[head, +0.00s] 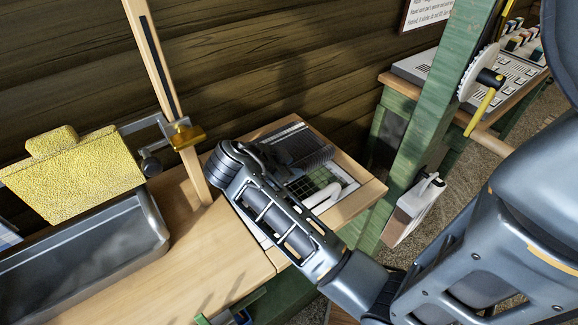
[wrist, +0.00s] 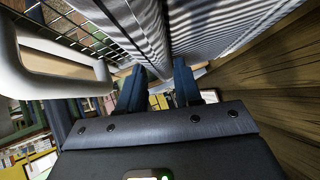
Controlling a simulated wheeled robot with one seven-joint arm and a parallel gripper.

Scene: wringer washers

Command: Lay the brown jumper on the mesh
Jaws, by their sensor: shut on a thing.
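The mesh (head: 308,184), a dark wire grid over a green base in a pale frame, lies on the wooden bench; its wires also show at the upper left of the wrist view (wrist: 85,28). A grey ribbed, striped thing (head: 312,160) lies over its far part and fills the top of the wrist view (wrist: 215,25). My gripper (wrist: 160,72) is shut on this grey ribbed thing, at or just above the mesh. In the head view my wrist hides most of my fingers. I see no plainly brown jumper; I cannot tell if the grey thing is it.
A white handle (head: 325,196) stands at the mesh's near side, close to my gripper. A wooden post (head: 168,100) and a metal trough (head: 90,245) with a yellow block-like thing (head: 75,175) above it stand left. A green post (head: 425,120) with a cogwheel stands right.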

